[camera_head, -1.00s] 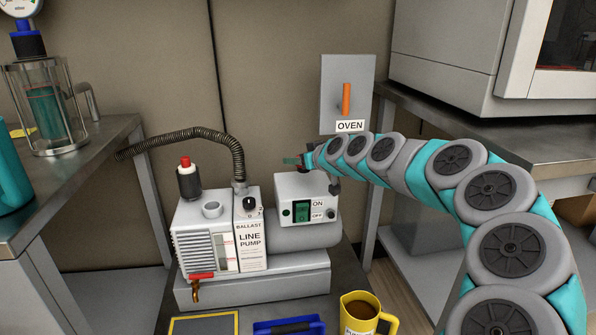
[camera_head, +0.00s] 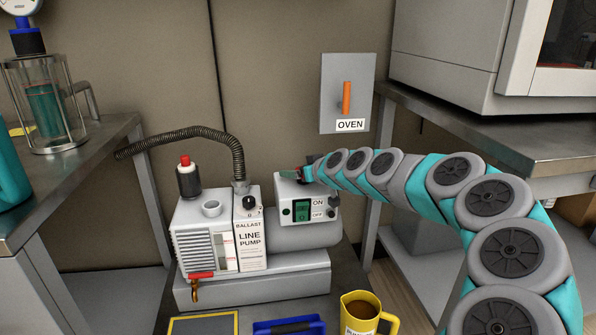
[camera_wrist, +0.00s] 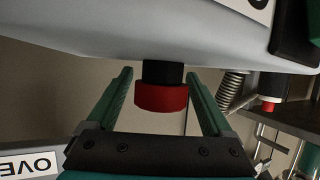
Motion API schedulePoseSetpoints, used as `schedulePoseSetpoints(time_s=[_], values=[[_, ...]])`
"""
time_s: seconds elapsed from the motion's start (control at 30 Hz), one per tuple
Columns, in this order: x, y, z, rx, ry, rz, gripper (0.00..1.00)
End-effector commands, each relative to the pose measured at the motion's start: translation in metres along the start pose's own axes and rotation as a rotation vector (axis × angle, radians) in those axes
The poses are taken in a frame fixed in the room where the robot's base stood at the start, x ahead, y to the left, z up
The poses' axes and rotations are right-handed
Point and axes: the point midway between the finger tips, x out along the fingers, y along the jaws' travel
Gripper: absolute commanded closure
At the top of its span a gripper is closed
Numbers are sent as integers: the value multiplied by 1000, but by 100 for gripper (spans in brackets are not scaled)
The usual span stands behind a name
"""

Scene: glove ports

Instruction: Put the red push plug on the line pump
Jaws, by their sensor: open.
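The line pump (camera_head: 250,240) stands on the low surface in the middle of the head view, with a switch box (camera_head: 318,190) marked ON and OFF at its back right. My gripper (camera_head: 292,174) is at the top of this box, its fingers small and partly hidden. In the wrist view, which is upside down, my gripper (camera_wrist: 160,79) is open. A red push plug (camera_wrist: 162,97) on a black collar stands out from the pale housing, between the fingers with space on both sides. In the head view the plug is not clearly visible.
A black-and-white bottle with a red cap (camera_head: 188,178) and a ribbed hose (camera_head: 210,132) rise from the pump. An OVEN switch panel (camera_head: 347,90) is on the wall behind. A yellow mug (camera_head: 360,318) and a blue tray (camera_head: 290,328) are in front.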

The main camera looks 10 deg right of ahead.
Motion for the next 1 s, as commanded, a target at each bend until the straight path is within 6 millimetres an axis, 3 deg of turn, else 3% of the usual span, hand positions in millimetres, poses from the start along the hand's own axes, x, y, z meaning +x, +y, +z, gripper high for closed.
schedulePoseSetpoints(time_s=[0.33,0.8,1.0], values=[[-7,1,-4,0,1,1,15],[-88,1,-3,0,1,2,15],[-114,1,-4,-1,3,3,15]])
